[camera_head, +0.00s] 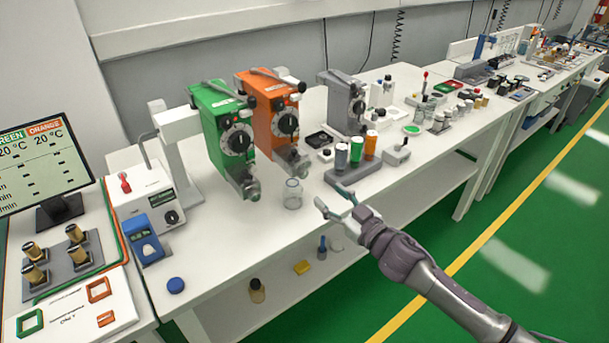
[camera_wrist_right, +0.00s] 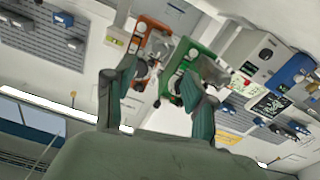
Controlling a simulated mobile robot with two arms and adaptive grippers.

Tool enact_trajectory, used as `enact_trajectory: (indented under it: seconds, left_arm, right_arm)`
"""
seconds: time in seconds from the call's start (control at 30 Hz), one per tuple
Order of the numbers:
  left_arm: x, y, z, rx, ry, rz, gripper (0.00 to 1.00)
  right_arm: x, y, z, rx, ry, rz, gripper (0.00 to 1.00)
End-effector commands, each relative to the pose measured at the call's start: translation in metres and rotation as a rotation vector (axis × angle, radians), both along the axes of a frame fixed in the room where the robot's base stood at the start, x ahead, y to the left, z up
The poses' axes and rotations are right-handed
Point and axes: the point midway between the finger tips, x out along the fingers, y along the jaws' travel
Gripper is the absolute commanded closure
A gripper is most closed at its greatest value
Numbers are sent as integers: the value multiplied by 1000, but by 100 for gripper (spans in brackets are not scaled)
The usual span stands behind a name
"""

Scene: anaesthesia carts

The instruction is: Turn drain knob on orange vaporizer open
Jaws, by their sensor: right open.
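The orange vaporizer (camera_head: 262,108) stands upright on the white bench, just right of the green vaporizer (camera_head: 212,128). It has a round black dial (camera_head: 287,122) on its front and a grey metal fitting (camera_head: 300,165) low down. I cannot clearly make out the drain knob there. My right gripper (camera_head: 335,202) is open and empty, in front of the bench and to the lower right of the orange vaporizer, apart from it. In the right wrist view, the orange vaporizer (camera_wrist_right: 148,30) shows tilted beyond the open fingers (camera_wrist_right: 160,78). My left gripper is not in view.
A clear glass jar (camera_head: 293,194) stands below the vaporizers' fronts. A grey vaporizer (camera_head: 342,100) and a tray with green and orange-capped bottles (camera_head: 356,148) stand to the right. A blue device (camera_head: 146,240) is at the left. The bench front edge is largely clear.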

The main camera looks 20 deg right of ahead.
Motion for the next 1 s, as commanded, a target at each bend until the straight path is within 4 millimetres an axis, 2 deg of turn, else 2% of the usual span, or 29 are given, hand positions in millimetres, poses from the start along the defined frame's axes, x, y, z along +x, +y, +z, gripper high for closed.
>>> enact_trajectory:
  seconds: [0.03, 0.2, 0.4, 0.6, 0.87, 1.0]
  left_arm:
    - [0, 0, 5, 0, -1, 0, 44]
    - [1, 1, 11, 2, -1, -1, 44]
    - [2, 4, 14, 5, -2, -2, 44]
    - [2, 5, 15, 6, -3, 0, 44]
    - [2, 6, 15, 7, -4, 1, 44]
    - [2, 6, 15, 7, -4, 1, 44]
  right_arm:
    - [12, 4, 5, 0, -4, 0, 45]
    - [46, 17, 3, 1, -2, -1, 45]
    - [75, 27, 1, 0, -1, -1, 45]
    - [87, 31, 1, -1, 0, 0, 45]
    - [88, 32, 0, -1, 1, 0, 45]
    - [88, 32, 0, -1, 1, 0, 65]
